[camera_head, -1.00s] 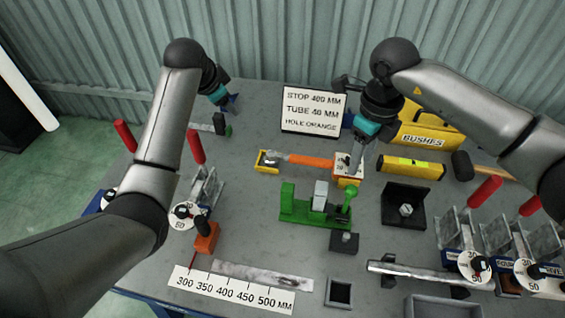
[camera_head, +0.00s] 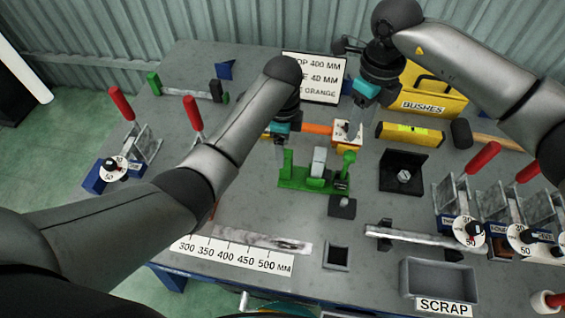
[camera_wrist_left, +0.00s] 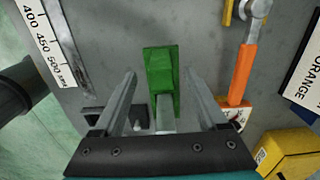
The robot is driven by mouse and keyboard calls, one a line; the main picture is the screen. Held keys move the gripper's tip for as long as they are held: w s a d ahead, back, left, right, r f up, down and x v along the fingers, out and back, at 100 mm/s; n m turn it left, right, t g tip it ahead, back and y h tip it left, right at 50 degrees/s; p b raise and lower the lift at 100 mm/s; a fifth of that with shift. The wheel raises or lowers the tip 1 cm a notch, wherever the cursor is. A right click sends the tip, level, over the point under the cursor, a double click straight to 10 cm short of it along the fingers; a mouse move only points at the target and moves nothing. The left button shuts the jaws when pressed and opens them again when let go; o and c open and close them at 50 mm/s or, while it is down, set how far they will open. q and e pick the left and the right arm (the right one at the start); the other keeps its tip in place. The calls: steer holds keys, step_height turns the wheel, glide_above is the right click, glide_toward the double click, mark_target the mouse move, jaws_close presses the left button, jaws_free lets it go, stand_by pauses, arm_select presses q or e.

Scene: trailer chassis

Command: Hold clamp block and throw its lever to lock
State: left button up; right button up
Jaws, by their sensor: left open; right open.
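A green fixture (camera_head: 292,184) stands mid-table, with upright green posts and a grey block (camera_head: 318,163) between them. I cannot tell which part is the lever. My left gripper (camera_head: 279,151) is open at the fixture's left post, partly hidden by my left arm. In the left wrist view its fingers (camera_wrist_left: 160,90) lie on either side of the green fixture (camera_wrist_left: 161,70), with gaps beside it. My right gripper (camera_head: 354,132) is open, pointing down behind the fixture, close to a white-topped block (camera_head: 344,127) at the end of an orange bar.
The orange bar (camera_head: 317,129) lies behind the fixture. A small dark block (camera_head: 342,208) stands in front. A black bracket (camera_head: 402,172) and a yellow level (camera_head: 410,134) are to the right. A ruler strip (camera_head: 235,255) lies at front left.

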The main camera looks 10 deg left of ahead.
mark_target(291, 177)
arm_select(q)
step_height(291, 177, down, 9)
stand_by(0.5)
steer(key=shift+c, duration=0.2)
jaws_close()
stand_by(0.5)
stand_by(0.7)
